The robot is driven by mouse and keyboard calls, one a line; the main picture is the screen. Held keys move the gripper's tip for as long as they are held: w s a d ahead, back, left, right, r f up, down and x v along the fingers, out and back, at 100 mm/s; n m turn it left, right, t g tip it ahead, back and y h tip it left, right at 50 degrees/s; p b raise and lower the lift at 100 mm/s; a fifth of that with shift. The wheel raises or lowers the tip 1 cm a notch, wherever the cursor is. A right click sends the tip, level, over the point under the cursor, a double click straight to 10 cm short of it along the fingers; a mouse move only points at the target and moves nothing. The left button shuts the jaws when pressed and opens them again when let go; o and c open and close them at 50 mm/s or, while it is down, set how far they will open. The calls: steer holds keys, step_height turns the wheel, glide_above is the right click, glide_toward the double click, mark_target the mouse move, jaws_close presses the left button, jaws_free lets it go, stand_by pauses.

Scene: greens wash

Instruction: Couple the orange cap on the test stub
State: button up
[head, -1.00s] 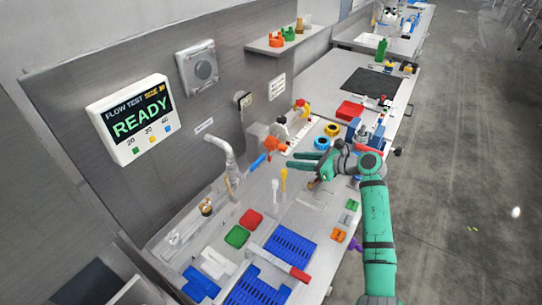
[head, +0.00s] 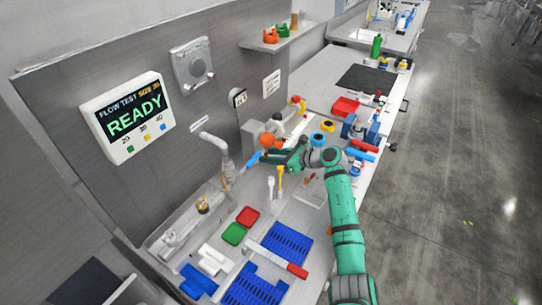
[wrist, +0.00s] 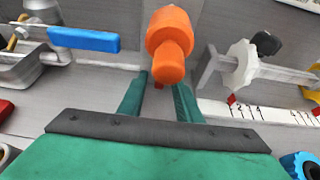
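An orange cap-like piece (head: 267,140) sticks out from a grey block at the back wall of the bench. In the wrist view the orange piece (wrist: 168,45) is a wide cylinder with a narrower rounded end facing my camera. Whether the test stub lies behind or inside it is hidden. My gripper (head: 272,156) is close in front of the orange piece. In the wrist view my gripper (wrist: 160,82) is open, its two green fingers apart, with the tips just below the orange end. I see no grip on it.
A blue-handled valve (wrist: 85,39) is left of the orange piece and a white knob (wrist: 242,66) is right of it. A yellow-topped upright tool (head: 280,175) stands near my gripper. The display (head: 127,117) reads READY.

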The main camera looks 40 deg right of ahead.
steer(key=shift+c, duration=0.3)
jaws_close()
steer(key=shift+s+r+g, duration=0.15)
steer(key=shift+r+g, duration=0.05)
steer(key=shift+g, duration=0.2)
steer(key=shift+s+d+r+g+h, duration=0.2)
steer(key=shift+s+g+h, duration=0.15)
steer(key=shift+g+h, duration=0.45)
steer(key=shift+o, duration=0.3)
jaws_free()
steer(key=shift+d, duration=0.1)
steer(key=v, duration=1)
steer(key=shift+s+d+r, duration=0.2)
steer(key=shift+d+r, duration=0.05)
steer(key=shift+r, duration=0.05)
